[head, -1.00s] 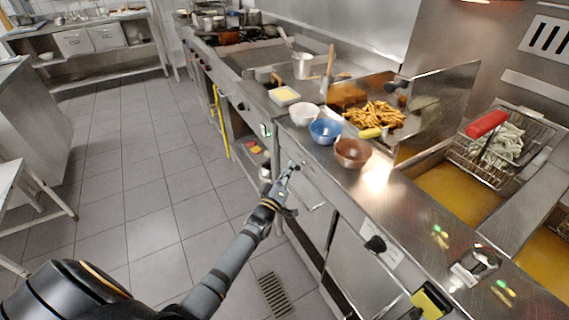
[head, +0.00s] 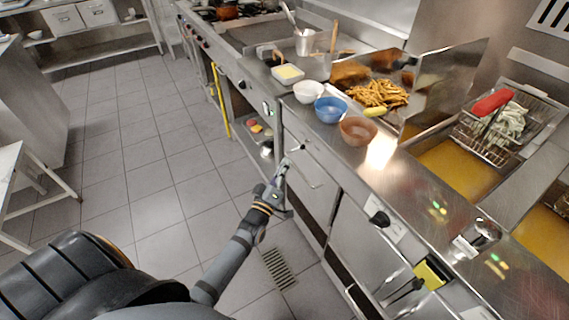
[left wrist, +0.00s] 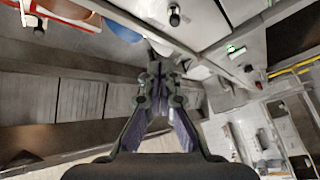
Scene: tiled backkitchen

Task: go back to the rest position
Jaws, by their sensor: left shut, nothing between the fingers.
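My left gripper (head: 283,172) is shut and empty. In the head view it hangs beside the steel counter front, below the bowls, close to the drawer fronts. It also shows in the left wrist view (left wrist: 155,72), with its two fingers together at the tips and nothing between them. My left arm reaches in from the bottom of the head view. My right gripper does not show in either view.
The steel counter (head: 400,185) carries a white bowl (head: 308,92), a blue bowl (head: 331,110), a brown bowl (head: 357,131) and fries (head: 377,94). A fryer basket (head: 497,125) stands at right. The tiled floor (head: 140,160) at left is clear. A white table (head: 12,170) stands at far left.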

